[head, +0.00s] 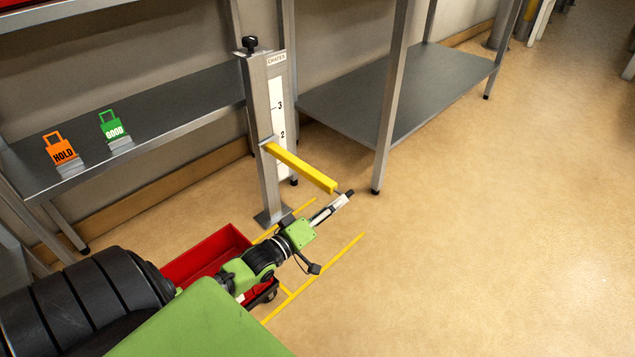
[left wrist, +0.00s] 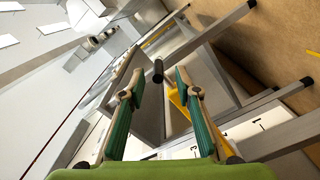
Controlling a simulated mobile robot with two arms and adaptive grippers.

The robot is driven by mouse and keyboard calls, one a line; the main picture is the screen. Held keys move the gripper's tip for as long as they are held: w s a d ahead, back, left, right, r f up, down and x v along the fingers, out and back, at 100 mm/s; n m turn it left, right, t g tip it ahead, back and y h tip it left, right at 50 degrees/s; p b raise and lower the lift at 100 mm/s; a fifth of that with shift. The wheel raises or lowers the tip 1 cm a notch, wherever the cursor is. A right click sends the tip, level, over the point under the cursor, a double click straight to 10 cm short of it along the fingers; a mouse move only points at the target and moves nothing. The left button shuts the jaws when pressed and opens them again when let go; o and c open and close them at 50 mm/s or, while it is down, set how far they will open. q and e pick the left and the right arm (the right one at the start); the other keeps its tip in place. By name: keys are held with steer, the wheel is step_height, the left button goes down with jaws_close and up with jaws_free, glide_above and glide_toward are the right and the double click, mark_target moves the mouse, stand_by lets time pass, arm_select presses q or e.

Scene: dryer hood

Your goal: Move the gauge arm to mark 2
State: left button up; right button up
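The gauge post (head: 257,175) is a grey upright with a white scale (head: 277,105) showing marks 3 and 2. The yellow gauge arm (head: 300,166) sticks out from the post towards the front right. Its root sits at about mark 2, slightly below the numeral in the picture; the exact alignment is unclear. My left gripper (head: 345,198) is just below and beyond the arm's free end in the head view. In the left wrist view, the left gripper (left wrist: 158,76) is open with nothing clearly between its fingers. A yellow bar (left wrist: 178,104), likely the gauge arm, shows partly behind its right finger.
A black knob (head: 249,43) tops the post. Grey shelves (head: 180,115) stand left and right (head: 430,80) of it, with HOLD (head: 60,149) and GOOD (head: 112,126) tags on the left one. A red bin (head: 205,252) is beside my left arm. Floor at right is clear.

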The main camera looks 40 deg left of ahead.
arm_select(q)
steer(key=s, duration=0.7)
steer(key=shift+s+a, duration=0.25)
steer(key=shift+a, duration=0.05)
